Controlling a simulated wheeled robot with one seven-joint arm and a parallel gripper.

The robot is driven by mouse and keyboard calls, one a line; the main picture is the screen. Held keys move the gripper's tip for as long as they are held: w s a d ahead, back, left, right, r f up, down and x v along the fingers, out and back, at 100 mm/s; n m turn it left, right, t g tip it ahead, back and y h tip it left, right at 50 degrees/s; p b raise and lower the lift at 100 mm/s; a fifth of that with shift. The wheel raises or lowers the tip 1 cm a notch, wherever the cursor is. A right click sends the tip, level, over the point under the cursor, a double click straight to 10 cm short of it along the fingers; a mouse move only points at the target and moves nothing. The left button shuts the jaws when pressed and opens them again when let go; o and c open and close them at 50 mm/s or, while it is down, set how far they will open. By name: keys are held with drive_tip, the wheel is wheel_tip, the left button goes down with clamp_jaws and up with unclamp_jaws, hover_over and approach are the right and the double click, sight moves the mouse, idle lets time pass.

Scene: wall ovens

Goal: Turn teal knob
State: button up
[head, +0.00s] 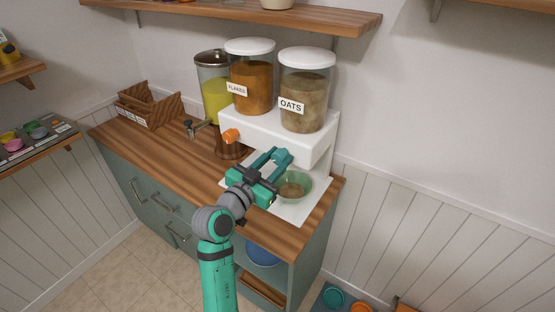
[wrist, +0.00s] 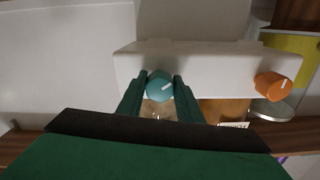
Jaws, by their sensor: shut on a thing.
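The teal knob (wrist: 160,86) is on the front of the white dispenser base (wrist: 215,72), with a pale pointer mark on its face. My gripper (wrist: 160,79) is shut on the knob, one finger at each side of it. In the head view my gripper (head: 277,158) reaches the dispenser's front below the OATS jar (head: 306,92). The teal knob is hard to tell from my teal fingers there. An orange knob (wrist: 272,86) sits farther along the same front and also shows in the head view (head: 230,136), below the FLAKES jar (head: 252,82).
A green bowl (head: 293,187) stands on a white mat (head: 291,212) under the dispenser, close to my gripper. A jar of yellow contents (head: 214,92) and a wooden basket (head: 150,106) stand to the left. A wooden shelf (head: 345,22) hangs above. The counter's front left is clear.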

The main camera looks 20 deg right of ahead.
drive_tip(key=shift+m, duration=0.7)
drive_tip(key=o, duration=1)
drive_tip(key=shift+o, duration=0.2)
drive_tip(key=v, duration=1.1)
